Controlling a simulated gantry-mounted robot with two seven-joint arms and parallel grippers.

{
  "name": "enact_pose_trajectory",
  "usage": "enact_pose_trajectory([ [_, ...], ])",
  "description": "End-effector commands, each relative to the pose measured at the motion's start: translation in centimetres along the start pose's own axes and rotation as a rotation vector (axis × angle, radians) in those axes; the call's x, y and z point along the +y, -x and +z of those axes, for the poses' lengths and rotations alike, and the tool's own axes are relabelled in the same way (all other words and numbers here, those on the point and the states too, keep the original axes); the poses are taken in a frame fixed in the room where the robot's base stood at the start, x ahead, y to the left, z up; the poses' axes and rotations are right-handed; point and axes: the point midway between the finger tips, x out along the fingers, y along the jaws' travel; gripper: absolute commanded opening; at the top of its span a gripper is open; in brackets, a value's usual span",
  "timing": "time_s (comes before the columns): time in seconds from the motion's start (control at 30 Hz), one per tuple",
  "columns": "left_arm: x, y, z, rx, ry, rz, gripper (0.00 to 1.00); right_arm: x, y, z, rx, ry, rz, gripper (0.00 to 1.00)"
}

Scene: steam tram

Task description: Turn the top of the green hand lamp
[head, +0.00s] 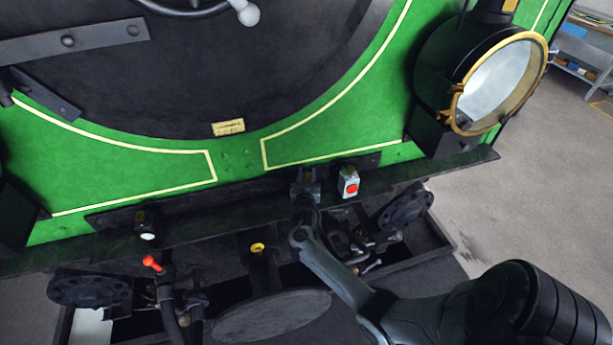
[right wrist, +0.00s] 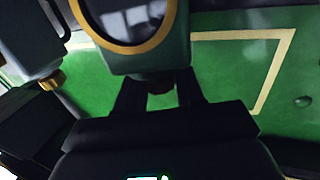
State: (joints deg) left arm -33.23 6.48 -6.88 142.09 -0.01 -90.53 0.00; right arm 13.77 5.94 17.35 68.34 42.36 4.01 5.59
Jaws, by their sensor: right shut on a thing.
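The green hand lamp (right wrist: 150,62) fills the upper middle of the right wrist view, with a gold-rimmed round lens (right wrist: 125,15) on its face. In the head view it is almost wholly hidden behind my right gripper (head: 306,188), at the tram's front beam. My right gripper also shows in the wrist view (right wrist: 159,92), its two dark fingers on either side of a small dark piece at the end of the lamp. It is shut on that end, which appears to be the lamp's top. The exact contact is in shadow. My left gripper is not in view.
A pale lamp with a red lens (head: 349,183) stands just right of my right gripper. Another lamp with a white lens (head: 146,226) is on the beam (head: 220,236) farther left. A large brass-rimmed headlamp (head: 490,82) is at upper right. Hoses and a red-handled valve (head: 153,263) sit below.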

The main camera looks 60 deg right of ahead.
Motion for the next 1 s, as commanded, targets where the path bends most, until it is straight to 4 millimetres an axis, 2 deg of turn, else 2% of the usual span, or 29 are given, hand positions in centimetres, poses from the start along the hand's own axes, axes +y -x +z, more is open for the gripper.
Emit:
enact_pose_trajectory([
  [0.13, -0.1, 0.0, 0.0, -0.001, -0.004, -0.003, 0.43, 0.1, 0.0, 0.0, 0.001, 0.0, 0.001, 0.07],
  [0.17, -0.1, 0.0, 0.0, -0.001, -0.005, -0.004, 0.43, 0.1, 0.0, 0.0, 0.001, 0.0, 0.001, 0.41],
  [0.27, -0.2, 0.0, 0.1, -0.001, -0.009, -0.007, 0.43, 0.1, 0.0, 0.0, 0.001, 0.0, 0.0, 0.57],
  [0.67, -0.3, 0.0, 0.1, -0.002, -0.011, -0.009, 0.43, 0.0, 0.5, 0.0, 0.0, 0.0, -0.002, 0.57],
  [0.87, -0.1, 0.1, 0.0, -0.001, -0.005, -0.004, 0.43, 0.0, 3.0, 0.0, -0.001, -0.002, -0.002, 0.57],
  [1.0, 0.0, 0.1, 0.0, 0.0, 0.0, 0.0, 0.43, 0.0, 5.5, 0.1, -0.002, -0.002, -0.002, 0.57],
])
